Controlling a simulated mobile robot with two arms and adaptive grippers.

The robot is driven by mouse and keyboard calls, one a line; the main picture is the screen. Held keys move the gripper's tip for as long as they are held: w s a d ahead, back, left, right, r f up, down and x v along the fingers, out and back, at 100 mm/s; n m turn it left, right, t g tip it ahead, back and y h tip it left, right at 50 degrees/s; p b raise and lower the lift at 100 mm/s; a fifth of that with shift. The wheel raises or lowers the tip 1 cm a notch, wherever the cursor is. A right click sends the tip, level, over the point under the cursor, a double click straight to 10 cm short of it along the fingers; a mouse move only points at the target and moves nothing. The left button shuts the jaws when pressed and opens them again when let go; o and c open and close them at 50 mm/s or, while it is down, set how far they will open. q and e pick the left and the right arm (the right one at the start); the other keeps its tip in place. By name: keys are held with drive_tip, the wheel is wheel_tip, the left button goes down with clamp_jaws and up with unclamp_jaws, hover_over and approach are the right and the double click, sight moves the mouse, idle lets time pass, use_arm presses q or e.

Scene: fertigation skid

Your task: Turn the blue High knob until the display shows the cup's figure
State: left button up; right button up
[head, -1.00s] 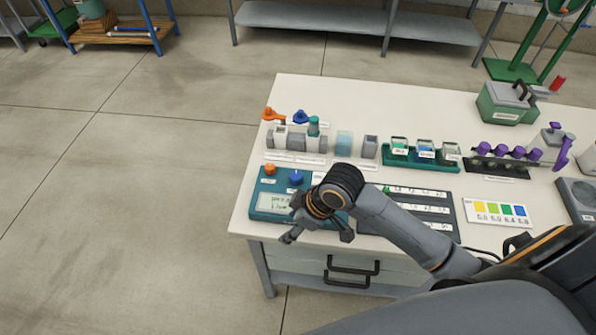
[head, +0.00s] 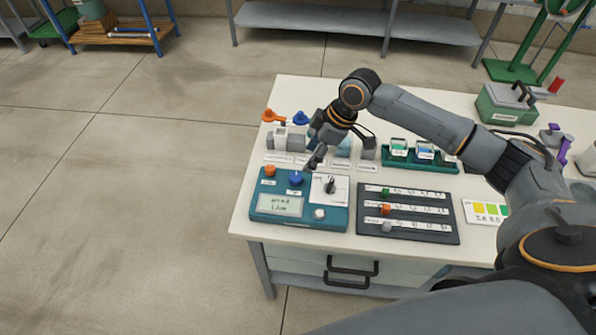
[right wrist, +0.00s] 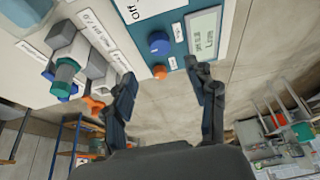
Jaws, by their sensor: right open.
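The blue knob (head: 296,179) stands on the teal meter box (head: 340,224), to the right of an orange knob (head: 270,171). It also shows in the right wrist view (right wrist: 159,43). The display (head: 280,205) is lit with two lines of text, too small to read surely; it also shows in the right wrist view (right wrist: 205,37). My right gripper (head: 313,162) is above the box's back edge, just behind and right of the blue knob, apart from it. Its fingers (right wrist: 167,92) are spread and empty. Cups with labels (head: 399,147) stand in a green rack; their figures are unreadable.
A black selector dial (head: 330,185) and a white button (head: 319,213) share the box. A dark slider panel (head: 408,228) lies to the right. Orange (head: 269,115) and blue (head: 300,117) valve handles stand behind the box. Bench edge is close in front.

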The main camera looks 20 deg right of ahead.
sight(296, 177)
drive_tip(key=p+x, duration=0.1)
drive_tip(key=x, duration=0.8)
drive_tip(key=shift+f, duration=0.15)
drive_tip(key=c, duration=1.2)
